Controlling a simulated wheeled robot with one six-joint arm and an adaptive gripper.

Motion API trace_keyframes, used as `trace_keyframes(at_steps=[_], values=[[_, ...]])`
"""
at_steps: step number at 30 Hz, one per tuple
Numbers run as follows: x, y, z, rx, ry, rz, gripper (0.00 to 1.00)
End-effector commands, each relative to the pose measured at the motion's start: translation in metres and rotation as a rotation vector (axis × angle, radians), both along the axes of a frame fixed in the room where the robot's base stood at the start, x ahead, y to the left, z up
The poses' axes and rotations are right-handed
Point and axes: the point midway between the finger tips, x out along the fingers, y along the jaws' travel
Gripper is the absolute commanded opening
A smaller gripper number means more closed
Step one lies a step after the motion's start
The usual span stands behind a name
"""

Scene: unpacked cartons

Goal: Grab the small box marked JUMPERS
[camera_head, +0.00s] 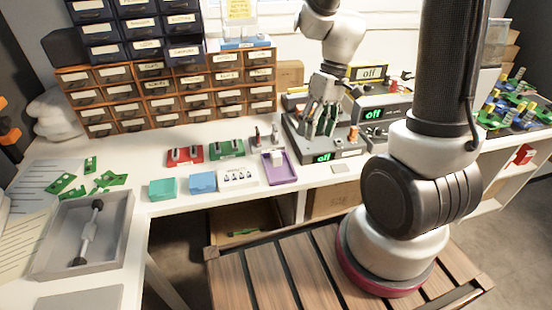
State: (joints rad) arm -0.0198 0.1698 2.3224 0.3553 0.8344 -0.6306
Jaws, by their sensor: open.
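Small labelled drawer boxes fill a rack on the back of the desk, dark blue ones above and brown ones below. The label on the lower right dark blue box (186,54) may read JUMPERS, but the print is too small to be sure. My gripper (320,128) is open, pointing down over a grey device (340,148) with a green "off" display, to the right of the rack. I see nothing held between its fingers. I cannot tell whether the fingertips touch the device.
A teal box (162,189), a blue box (202,182), a white box (238,178) and a purple tray (278,170) line the desk's front. Red (185,155) and green (226,149) holders stand behind. A grey tray (85,235) lies left. My own arm covers part of the right side.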

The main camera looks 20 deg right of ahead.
Motion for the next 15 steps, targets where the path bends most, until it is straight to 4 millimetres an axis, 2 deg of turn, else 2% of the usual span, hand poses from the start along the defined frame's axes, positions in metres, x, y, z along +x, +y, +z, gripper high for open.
trace_keyframes(at_steps=[1, 3, 6, 10, 15], values=[[0.011, 0.009, -0.022, 0.043, -0.006, 0.083, 0.59], [0.029, 0.020, -0.046, 0.106, -0.061, 0.228, 0.59], [0.052, 0.033, -0.066, 0.168, -0.176, 0.428, 0.59], [0.082, 0.043, -0.066, 0.191, -0.360, 0.676, 0.59], [0.093, 0.045, -0.065, 0.187, -0.489, 0.926, 0.59]])
